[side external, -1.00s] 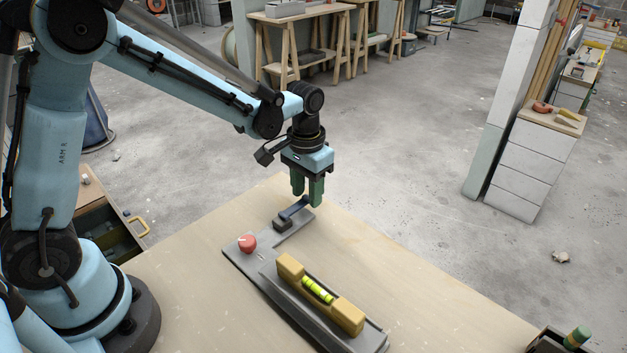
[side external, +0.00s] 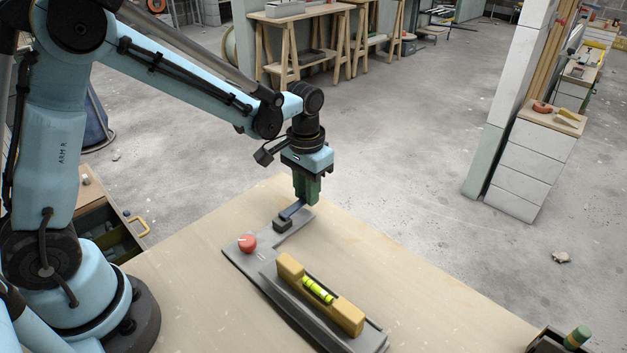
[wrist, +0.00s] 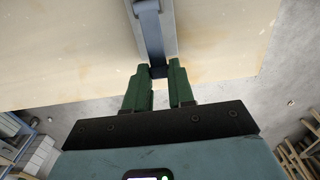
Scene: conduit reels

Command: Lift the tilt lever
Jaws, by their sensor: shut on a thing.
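The tilt lever (side external: 292,211) is a dark blue bar at the far end of a grey base plate (side external: 242,262) on the table. It rises at a slant from a dark block (side external: 282,224). My gripper (side external: 306,200) points down at the lever's raised end, its green fingers close together. In the wrist view the lever (wrist: 151,35) runs down from the top edge, and its dark end lies between the fingertips of my gripper (wrist: 159,72). My gripper is shut on the lever; the fingers partly hide its end in the side view.
A red knob (side external: 247,243) and a yellow level (side external: 319,293) with a green vial sit on the same base. A dark box (side external: 560,343) stands at the front right corner.

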